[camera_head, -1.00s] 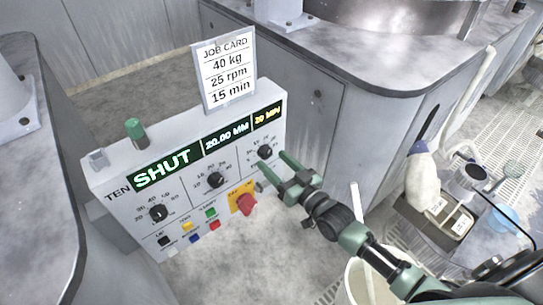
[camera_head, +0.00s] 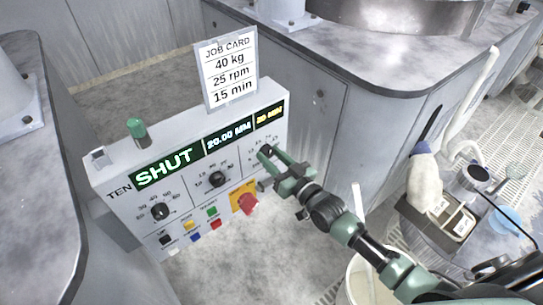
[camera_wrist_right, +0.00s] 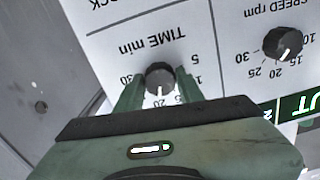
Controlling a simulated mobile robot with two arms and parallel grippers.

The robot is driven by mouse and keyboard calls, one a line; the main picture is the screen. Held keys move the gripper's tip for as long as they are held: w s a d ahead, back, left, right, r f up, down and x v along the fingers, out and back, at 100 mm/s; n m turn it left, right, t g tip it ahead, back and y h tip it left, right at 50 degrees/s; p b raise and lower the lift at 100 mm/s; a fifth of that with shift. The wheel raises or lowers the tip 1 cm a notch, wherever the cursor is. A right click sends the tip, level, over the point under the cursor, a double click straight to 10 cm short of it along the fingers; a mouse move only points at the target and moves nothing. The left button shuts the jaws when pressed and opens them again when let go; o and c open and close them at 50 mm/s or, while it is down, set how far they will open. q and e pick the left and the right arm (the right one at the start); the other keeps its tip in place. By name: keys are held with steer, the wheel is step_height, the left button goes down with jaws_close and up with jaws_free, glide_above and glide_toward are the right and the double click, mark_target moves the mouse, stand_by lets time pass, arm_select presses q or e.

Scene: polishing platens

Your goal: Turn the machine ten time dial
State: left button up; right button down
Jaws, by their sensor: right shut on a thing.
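The machine ten control box (camera_head: 121,215) carries the label TEN and a green SHUT display (camera_head: 166,168). Its TIME min dial (camera_wrist_right: 160,77), a black knob with a white mark, sits between the two green fingers of my right gripper (camera_wrist_right: 158,88) in the right wrist view. The gripper is shut on it, one finger on each side. In the head view the right gripper (camera_head: 268,168) hides the dial. The job card (camera_head: 230,70) reads 40 kg, 25 rpm, 15 min. My left gripper is out of view.
The speed dial (camera_head: 217,179) and load dial (camera_head: 160,211) are left of the time dial. A red stop knob (camera_head: 248,205) on a yellow plate is just below my gripper. Several coloured buttons line the lower panel. A white bucket (camera_head: 368,280) stands below my right arm.

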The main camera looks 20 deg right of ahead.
steer(key=n+p, duration=0.1)
steer(key=n, duration=0.2)
steer(key=shift+n, duration=0.3)
steer(key=shift+n+p, duration=0.4)
steer(key=shift+n, duration=1.6)
steer(key=c, duration=0.9)
jaws_free()
steer(key=shift+s, duration=0.15)
steer(key=v, duration=0.7)
steer(key=shift+s+d, duration=0.15)
steer(key=shift+s, duration=0.1)
